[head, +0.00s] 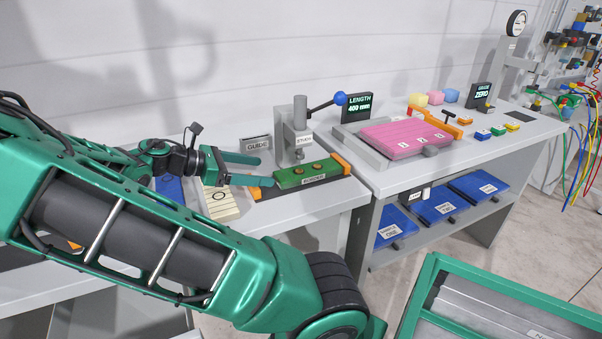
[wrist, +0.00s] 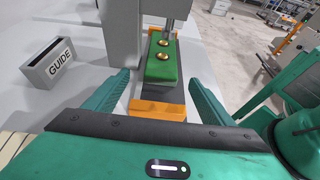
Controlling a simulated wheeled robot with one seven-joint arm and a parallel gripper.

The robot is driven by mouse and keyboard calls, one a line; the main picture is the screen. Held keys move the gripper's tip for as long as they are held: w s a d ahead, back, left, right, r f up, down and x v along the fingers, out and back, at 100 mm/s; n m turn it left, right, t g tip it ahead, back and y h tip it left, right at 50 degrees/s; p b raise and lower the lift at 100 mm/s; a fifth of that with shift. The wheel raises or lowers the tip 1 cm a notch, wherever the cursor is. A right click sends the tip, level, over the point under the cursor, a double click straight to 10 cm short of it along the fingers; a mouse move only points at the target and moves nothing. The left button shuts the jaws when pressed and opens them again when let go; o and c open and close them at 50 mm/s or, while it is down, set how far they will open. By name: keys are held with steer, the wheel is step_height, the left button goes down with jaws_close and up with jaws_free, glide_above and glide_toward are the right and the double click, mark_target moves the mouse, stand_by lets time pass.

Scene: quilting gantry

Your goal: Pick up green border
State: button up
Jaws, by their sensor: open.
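The green border (head: 308,173) is a green block with two brass knobs on top and a label on its front side. It lies on a dark base with orange end pieces, under a grey press. It also shows in the wrist view (wrist: 163,63), straight ahead between my fingers. My gripper (head: 262,171) is open and empty, just to the left of the block. In the wrist view my gripper's fingers (wrist: 160,88) point toward the block's near end, one on each side of the nearer orange piece (wrist: 157,110). No contact with the block shows.
The press (head: 299,130) with its blue-knobbed lever stands over the block's far part. A GUIDE box (head: 257,143) stands behind my gripper, at left in the wrist view (wrist: 62,63). A pink stack (head: 405,138) lies on the table to the right. Blue trays (head: 437,207) sit on the shelf below.

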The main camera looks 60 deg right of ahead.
mark_target(282, 175)
steer(key=shift+f+x, duration=0.15)
steer(key=shift+x, duration=1.5)
steer(key=shift+f+x, duration=0.15)
steer(key=shift+x, duration=1.45)
steer(key=shift+a, duration=0.15)
steer(key=c, duration=1.2)
